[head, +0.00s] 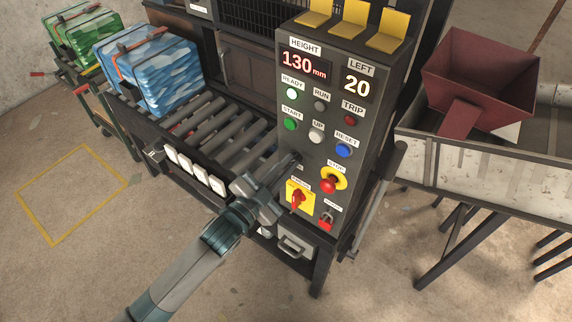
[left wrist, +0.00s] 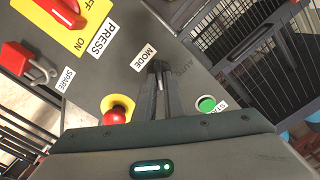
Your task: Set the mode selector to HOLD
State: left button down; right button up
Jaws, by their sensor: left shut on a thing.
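The control panel (head: 325,130) stands in the middle of the head view. My left gripper (head: 295,160) reaches its lower left side, below the green start button. In the left wrist view, the left gripper's fingers (left wrist: 160,75) are closed together on the mode selector, just beside the MODE label (left wrist: 144,58). The selector is hidden behind the fingers, so its pointer cannot be read. A faint AUTO marking (left wrist: 178,68) shows to the right of the fingers. My right gripper is in neither view.
Close to the fingers are the red stop button (head: 328,185) on yellow, the green start button (head: 290,124) and the red press switch (head: 298,199). The displays (head: 304,66) read 130 mm and 20. A roller conveyor (head: 225,130) with wrapped bales lies left, a red hopper (head: 480,80) right.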

pick_arm(q)
jog(key=shift+m, duration=0.6)
jog(key=c, duration=1.8)
grip_release()
jog(key=shift+c, duration=0.2)
jog(key=shift+s+a+f+b, duration=0.2)
jog(key=shift+s+a+b, duration=0.2)
jog(key=shift+s, duration=0.2)
jog(key=b+v, duration=0.5)
jog(key=v, duration=1.1)
jog(key=shift+r+b, duration=0.2)
jog(key=shift+b, duration=0.1)
